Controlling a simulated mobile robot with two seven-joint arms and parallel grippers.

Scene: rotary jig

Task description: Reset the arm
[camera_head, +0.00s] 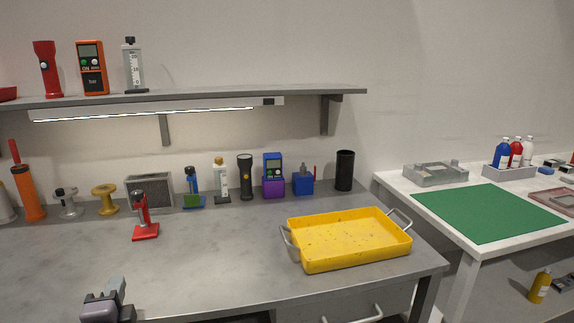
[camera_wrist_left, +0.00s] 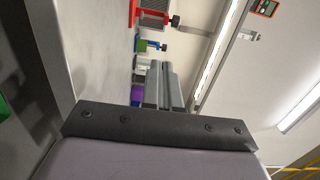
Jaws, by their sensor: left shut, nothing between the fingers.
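My left gripper (camera_head: 112,288) is at the bottom left of the head view, over the front part of the grey workbench (camera_head: 215,265). Its fingers are shut with nothing between them. In the left wrist view the closed fingers (camera_wrist_left: 163,82) point towards the row of items at the back of the bench. The gripper is apart from all of these items. My right gripper is in neither view.
A red stand (camera_head: 145,231) is on the bench beyond my left gripper. A yellow tray (camera_head: 350,240) with metal handles is at the right. Several tools line the wall below a shelf (camera_head: 200,97). The bench middle is clear. A white table with a green mat (camera_head: 488,212) stands right.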

